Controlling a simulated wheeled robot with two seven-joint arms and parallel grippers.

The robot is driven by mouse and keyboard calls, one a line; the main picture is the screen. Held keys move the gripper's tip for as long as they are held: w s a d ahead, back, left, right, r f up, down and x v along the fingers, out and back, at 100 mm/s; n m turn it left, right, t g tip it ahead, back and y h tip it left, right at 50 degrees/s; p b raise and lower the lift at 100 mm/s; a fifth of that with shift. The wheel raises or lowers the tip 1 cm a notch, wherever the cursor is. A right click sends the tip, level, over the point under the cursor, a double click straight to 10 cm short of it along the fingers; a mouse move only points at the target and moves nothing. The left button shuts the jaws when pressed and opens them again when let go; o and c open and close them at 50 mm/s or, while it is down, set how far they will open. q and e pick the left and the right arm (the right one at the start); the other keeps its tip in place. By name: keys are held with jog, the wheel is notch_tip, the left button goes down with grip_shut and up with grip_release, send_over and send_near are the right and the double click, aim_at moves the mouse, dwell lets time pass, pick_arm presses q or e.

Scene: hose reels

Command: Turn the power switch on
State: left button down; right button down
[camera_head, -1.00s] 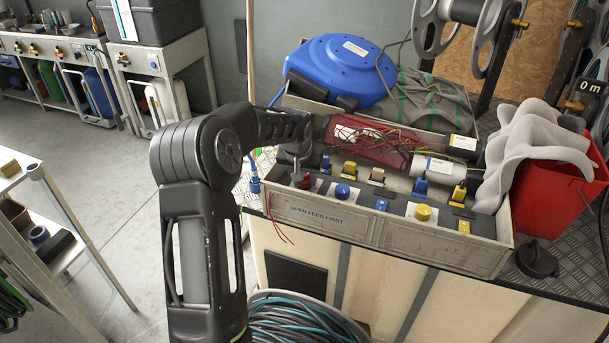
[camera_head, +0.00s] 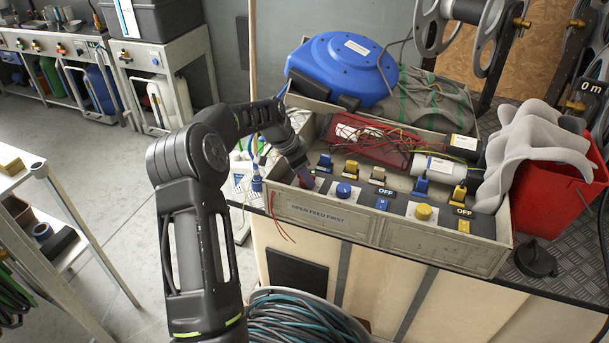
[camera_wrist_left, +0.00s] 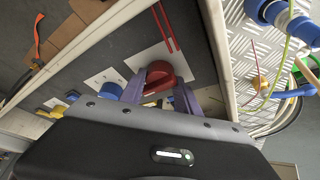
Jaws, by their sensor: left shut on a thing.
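A red rotary knob (camera_wrist_left: 165,82) stands on a white plate at the left end of the grey control panel (camera_head: 318,218). My left gripper (camera_wrist_left: 155,90) is shut on the knob, with one finger on each side of it in the left wrist view. In the head view my left gripper (camera_head: 303,173) reaches down to the panel's left end and mostly hides the red knob (camera_head: 308,182). Two small "OFF" displays, a middle one (camera_head: 385,191) and a right one (camera_head: 463,211), show on the panel. My right gripper is in neither view.
A blue knob (camera_head: 344,190), a yellow knob (camera_head: 424,212) and several blue and yellow switches share the panel. A red device with loose wires (camera_head: 375,140) lies behind them. A red bucket (camera_head: 550,195) with grey cloth stands at the right.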

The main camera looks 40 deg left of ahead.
pick_arm(q)
jog(key=shift+m, duration=0.4)
jog(key=c, duration=0.9)
grip_release()
jog(key=v, duration=0.7)
jog(key=shift+a+r, duration=0.15)
jog(key=shift+r, duration=0.2)
